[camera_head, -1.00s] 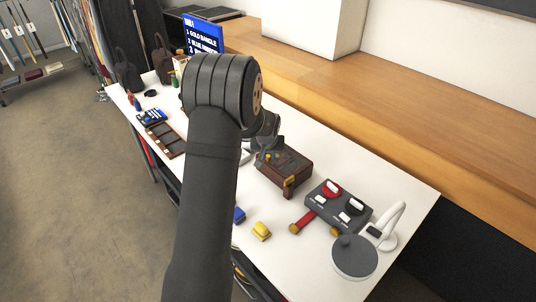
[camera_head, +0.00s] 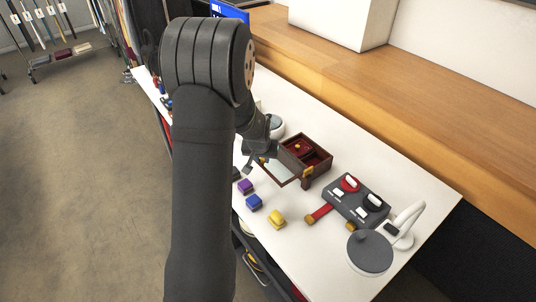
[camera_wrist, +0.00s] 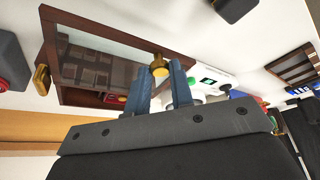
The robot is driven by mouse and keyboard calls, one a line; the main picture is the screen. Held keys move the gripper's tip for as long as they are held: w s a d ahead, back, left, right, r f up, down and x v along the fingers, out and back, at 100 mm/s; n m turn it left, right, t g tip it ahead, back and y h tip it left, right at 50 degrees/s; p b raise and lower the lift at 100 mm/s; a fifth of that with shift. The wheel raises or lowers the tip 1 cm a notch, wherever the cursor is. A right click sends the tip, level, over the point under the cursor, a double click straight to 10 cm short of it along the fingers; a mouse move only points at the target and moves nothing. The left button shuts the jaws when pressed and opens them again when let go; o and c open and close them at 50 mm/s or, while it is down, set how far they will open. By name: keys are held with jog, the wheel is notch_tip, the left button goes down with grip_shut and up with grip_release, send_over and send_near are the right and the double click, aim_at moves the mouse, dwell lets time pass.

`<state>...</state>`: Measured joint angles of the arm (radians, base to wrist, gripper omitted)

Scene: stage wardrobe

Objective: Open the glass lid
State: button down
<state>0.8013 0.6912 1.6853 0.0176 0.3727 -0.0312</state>
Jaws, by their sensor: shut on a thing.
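The dark wooden box (camera_head: 322,170) stands on the white table with its red-lined inside showing and something gold in it. Its glass lid (camera_head: 279,173) is swung open to the left side of the box. In the wrist view the lid's brown frame and pane (camera_wrist: 110,72) fill the left middle, with a gold knob (camera_wrist: 159,62) on its edge. My gripper (camera_wrist: 161,74) is shut on this knob, one blue finger on each side. In the head view my gripper (camera_head: 257,160) is at the lid's far left edge, partly hidden by my wrist.
Purple (camera_head: 245,186), blue (camera_head: 254,203) and yellow (camera_head: 277,218) small blocks lie in front of the box. A grey panel (camera_head: 345,205) with red and black knobs and a white lamp (camera_head: 404,228) stand to the right. A wooden ledge runs behind.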

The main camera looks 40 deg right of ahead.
jog(key=c, duration=1.3)
grip_release()
jog(key=shift+o, duration=0.2)
jog(key=v, duration=1.7)
jog(key=shift+r, duration=0.2)
jog(key=x, duration=1.7)
jog(key=shift+f, duration=0.2)
